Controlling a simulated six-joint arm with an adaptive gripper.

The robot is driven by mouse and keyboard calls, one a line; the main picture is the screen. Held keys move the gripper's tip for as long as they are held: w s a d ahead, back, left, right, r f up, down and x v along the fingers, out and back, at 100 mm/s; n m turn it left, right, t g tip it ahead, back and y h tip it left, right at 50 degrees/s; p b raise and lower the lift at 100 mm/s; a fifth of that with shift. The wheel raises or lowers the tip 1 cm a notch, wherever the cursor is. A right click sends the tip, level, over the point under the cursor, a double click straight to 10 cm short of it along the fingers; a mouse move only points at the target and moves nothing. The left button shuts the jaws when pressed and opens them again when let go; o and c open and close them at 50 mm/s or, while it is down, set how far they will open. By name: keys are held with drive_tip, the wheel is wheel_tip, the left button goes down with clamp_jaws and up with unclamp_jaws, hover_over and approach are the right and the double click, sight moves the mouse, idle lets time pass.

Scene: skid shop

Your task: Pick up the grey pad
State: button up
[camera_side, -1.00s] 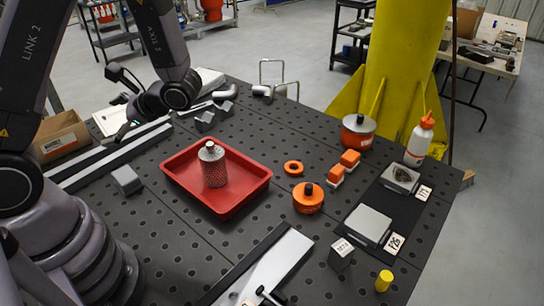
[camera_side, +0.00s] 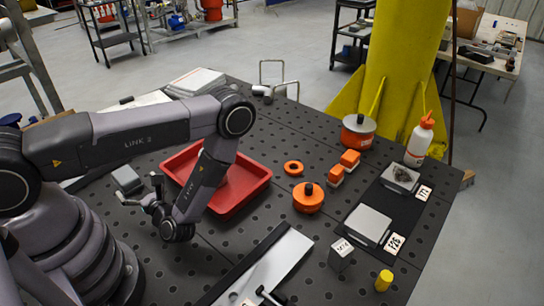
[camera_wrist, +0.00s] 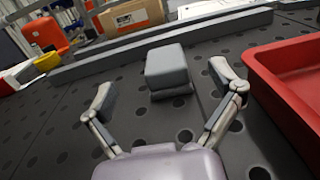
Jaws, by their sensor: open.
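The grey pad (camera_side: 127,180) is a small grey block lying on the dark perforated table, left of the red tray. In the wrist view the grey pad (camera_wrist: 168,69) sits ahead of my gripper, roughly centred between the fingers but beyond their tips. My gripper (camera_wrist: 160,88) is open and empty, its two fingers spread wide. In the side view my gripper (camera_side: 141,192) is low over the table, just right of the pad and apart from it. The wrist hides part of the gripper there.
A long metal rail (camera_wrist: 160,46) and a cardboard box (camera_wrist: 130,17) lie behind the pad. Orange parts (camera_side: 308,198) and a black mat (camera_side: 412,207) are farther right. Bare table surrounds the pad.

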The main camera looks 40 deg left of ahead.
sight(131, 181)
drive_tip(key=shift+a+f, duration=0.25)
drive_tip(key=shift+f, duration=0.3)
drive_tip(key=shift+a+f, duration=0.2)
drive_tip(key=shift+f, duration=0.35)
drive_tip(key=shift+w+a, duration=0.15)
drive_tip(key=shift+a, duration=3.15)
drive_tip(key=shift+c, duration=0.4)
drive_tip(key=c, duration=1.2)
